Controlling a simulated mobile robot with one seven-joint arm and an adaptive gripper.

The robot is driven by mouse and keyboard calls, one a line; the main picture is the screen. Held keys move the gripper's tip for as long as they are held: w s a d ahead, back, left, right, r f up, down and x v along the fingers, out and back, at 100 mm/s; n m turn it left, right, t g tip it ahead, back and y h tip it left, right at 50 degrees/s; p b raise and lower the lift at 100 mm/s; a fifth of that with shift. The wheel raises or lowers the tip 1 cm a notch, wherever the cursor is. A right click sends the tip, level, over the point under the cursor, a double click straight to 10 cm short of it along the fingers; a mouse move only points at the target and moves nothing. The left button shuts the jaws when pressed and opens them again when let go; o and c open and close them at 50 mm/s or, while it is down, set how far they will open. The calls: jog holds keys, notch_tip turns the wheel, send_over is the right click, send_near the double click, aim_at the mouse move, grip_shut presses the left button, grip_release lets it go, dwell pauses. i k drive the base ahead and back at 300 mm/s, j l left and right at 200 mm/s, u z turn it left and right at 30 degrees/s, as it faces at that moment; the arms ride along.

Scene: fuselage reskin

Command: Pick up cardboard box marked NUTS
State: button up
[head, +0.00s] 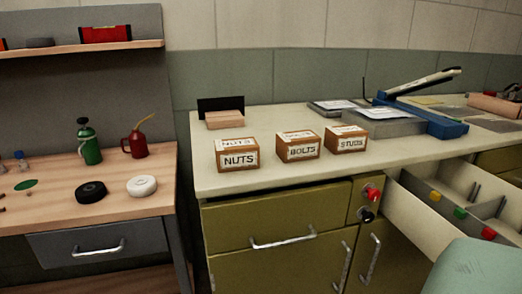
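The cardboard box marked NUTS (238,155) sits upright on the cream worktop, near its front left edge. Its front and top both carry a white label reading NUTS. It is the leftmost of three small boxes in a row and nothing touches it. The box marked BOLTS (298,146) stands apart to its right, and the box marked STUDS (346,140) is farther right. My gripper does not show in this view.
Behind the NUTS box are a brown block (224,120) and a dark upright plate (220,105). An open drawer (434,222) juts out at the right. A wooden bench (95,180) with cans and rolls stands left. The worktop around the boxes (275,178) is clear.

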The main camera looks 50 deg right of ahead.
aim_at(241, 153)
jog(key=i+j+z, duration=0.15)
jog(key=j+z, duration=0.15)
jog(key=i+j+z, duration=0.1)
jog(key=j+z, duration=0.5)
jog(key=i+j+z, duration=0.2)
jog(key=j, duration=0.35)
jog(key=i+j+z, duration=0.1)
jog(key=i+j, duration=0.2)
jog(key=i, duration=0.1)
